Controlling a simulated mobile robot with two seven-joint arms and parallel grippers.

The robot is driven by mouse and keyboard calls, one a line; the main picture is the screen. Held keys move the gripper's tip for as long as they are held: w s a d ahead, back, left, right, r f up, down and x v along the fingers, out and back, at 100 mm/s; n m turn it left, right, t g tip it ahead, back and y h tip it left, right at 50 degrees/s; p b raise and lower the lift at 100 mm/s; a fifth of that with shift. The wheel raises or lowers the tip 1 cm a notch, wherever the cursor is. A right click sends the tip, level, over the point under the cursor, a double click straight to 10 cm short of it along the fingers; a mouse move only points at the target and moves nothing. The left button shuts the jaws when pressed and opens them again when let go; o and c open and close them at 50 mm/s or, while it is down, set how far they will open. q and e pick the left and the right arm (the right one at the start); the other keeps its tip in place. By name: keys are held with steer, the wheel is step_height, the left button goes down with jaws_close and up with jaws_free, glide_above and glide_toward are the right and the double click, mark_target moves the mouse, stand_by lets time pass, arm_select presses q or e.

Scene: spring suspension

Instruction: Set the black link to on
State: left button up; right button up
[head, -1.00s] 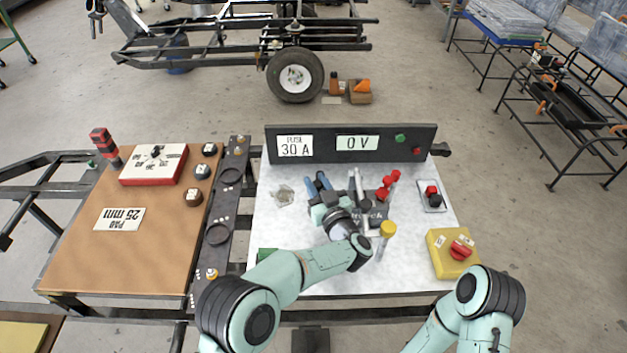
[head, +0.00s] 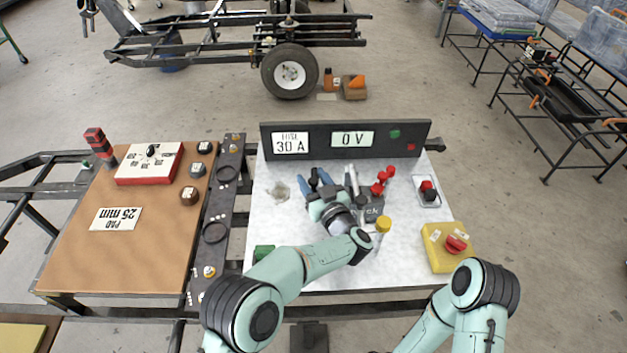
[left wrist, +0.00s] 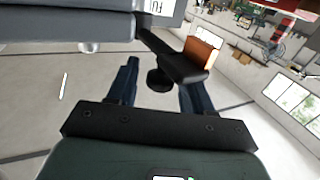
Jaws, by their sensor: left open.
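My left gripper (head: 313,181) is over the white bench top, its two blue fingers apart. A small black cap (head: 313,173), which seems to be the black link, shows between or just beyond the fingertips. In the left wrist view a round black knob (left wrist: 158,80) appears between the open fingers (left wrist: 158,88); I cannot tell whether they touch it. The link's base and its setting are hidden. The display panel (head: 345,139) behind reads "FUSE 30 A" and "0 V". My right arm is at the lower right, but its gripper is out of view.
Red-capped parts (head: 381,183) stand just right of my left gripper, with a yellow-capped post (head: 383,224) nearer. A yellow box with a red knob (head: 449,248) sits at the front right. A dark perforated rail (head: 217,215) and brown board (head: 130,245) lie left.

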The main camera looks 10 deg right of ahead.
mark_target(313, 180)
arm_select(q)
step_height(313, 180, up, 20)
steer(key=p, duration=0.4)
steer(key=shift+p, duration=0.35)
arm_select(e)
steer(key=s+a+r+g+y, duration=0.1)
steer(key=s+a+r+g, duration=0.1)
steer(key=s+r, duration=0.3)
steer(key=shift+s+a+r, duration=0.3)
steer(key=shift+s+a, duration=0.2)
steer(key=shift+s, duration=0.3)
arm_select(q)
steer(key=shift+f, duration=0.1)
